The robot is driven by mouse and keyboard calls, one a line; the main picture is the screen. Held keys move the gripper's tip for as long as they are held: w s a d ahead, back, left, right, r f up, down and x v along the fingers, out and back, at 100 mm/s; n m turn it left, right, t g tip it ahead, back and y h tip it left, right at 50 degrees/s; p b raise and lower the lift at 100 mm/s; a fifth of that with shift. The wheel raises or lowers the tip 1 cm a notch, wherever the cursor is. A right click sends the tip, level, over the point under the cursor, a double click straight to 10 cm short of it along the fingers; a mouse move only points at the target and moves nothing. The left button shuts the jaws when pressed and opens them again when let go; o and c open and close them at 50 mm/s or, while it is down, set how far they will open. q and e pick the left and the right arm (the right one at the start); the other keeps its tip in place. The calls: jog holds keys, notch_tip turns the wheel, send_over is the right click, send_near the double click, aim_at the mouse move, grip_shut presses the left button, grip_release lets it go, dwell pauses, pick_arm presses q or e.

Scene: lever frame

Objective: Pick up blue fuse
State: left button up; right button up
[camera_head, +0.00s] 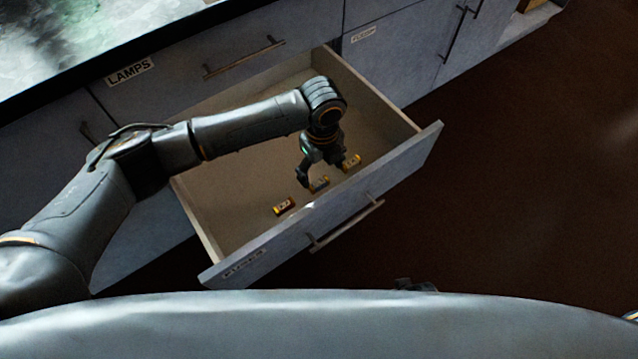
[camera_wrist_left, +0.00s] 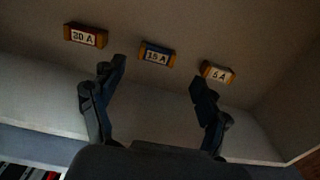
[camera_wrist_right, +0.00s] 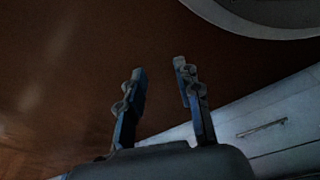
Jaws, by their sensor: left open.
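The blue fuse (camera_head: 319,184) lies on the floor of the open drawer (camera_head: 235,225), between two other fuses. In the left wrist view the blue fuse (camera_wrist_left: 156,54) reads "15 A" and has orange ends. My left gripper (camera_head: 320,174) points down into the drawer, over the blue fuse, and partly covers it in the head view. In the left wrist view its fingers (camera_wrist_left: 158,78) are spread and empty, with the blue fuse beyond the gap between them. My right gripper (camera_wrist_right: 160,70) is open and empty, away from the fuses.
A red "30 A" fuse (camera_wrist_left: 86,36) lies left of the blue one, and a pale "5 A" or "6 A" fuse (camera_wrist_left: 217,73) lies right. The drawer's front panel (camera_head: 330,210) stands close to the fuses. The "LAMPS" drawer (camera_head: 190,70) above is shut.

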aim_at(320, 184)
pick_arm(q)
jog(key=f, duration=0.4)
jog(key=shift+s+a+b, duration=0.2)
jog(key=shift+s+b, duration=0.05)
jog(key=shift+b, duration=0.15)
jog(key=shift+f, duration=0.4)
pick_arm(e)
jog(key=w+r, duration=0.1)
jog(key=r, duration=0.2)
jog(key=shift+w+a, duration=0.1)
jog(key=shift+w, duration=0.3)
pick_arm(q)
jog(key=c, duration=1)
